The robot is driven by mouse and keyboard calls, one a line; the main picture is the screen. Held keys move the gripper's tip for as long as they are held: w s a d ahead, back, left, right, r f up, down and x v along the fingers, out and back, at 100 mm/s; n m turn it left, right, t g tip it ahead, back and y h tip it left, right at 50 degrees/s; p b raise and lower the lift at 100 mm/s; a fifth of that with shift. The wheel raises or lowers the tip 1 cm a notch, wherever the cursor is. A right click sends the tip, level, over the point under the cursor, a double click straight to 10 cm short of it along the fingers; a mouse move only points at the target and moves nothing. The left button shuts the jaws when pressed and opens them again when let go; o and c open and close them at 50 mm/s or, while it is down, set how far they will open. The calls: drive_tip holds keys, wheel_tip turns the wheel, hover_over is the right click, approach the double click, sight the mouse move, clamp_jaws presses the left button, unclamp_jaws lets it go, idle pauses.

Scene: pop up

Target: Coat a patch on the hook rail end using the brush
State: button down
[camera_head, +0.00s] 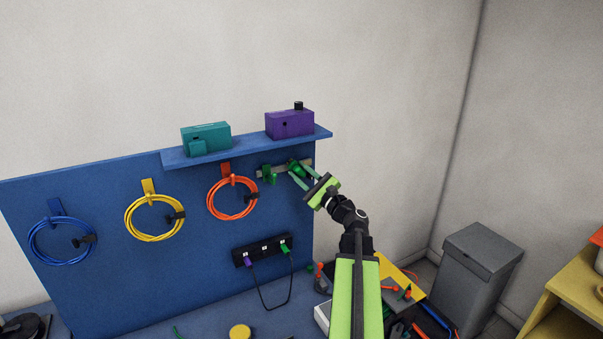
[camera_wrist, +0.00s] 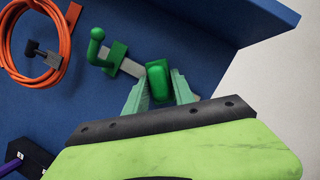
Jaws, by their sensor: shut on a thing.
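The hook rail (camera_head: 308,163) is a short grey bar on the blue board, just under the shelf's right end. It also shows in the wrist view (camera_wrist: 132,68). A green hook (camera_head: 268,174) sits on its left part, clear of my gripper. My gripper (camera_head: 300,176) is at the rail's right part, with its pale green fingers around a dark green piece (camera_wrist: 157,82) that looks like a second hook. The fingers are shut on it. It overlaps the rail in view, and part of it is hidden between the fingers. I cannot make out a brush.
A teal box (camera_head: 206,138) and a purple box (camera_head: 290,124) stand on the blue shelf (camera_head: 245,147) above. An orange cable coil (camera_head: 232,215) hangs left of the rail. A black socket strip (camera_head: 262,250) is below. A grey bin (camera_head: 475,280) stands right.

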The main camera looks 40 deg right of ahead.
drive_tip(key=shift+s+a, duration=0.25)
drive_tip(key=shift+s, duration=0.7)
drive_tip(key=shift+s+a, duration=0.3)
drive_tip(key=shift+s, duration=0.7)
drive_tip(key=shift+s+a, duration=0.25)
drive_tip(key=shift+s, duration=0.7)
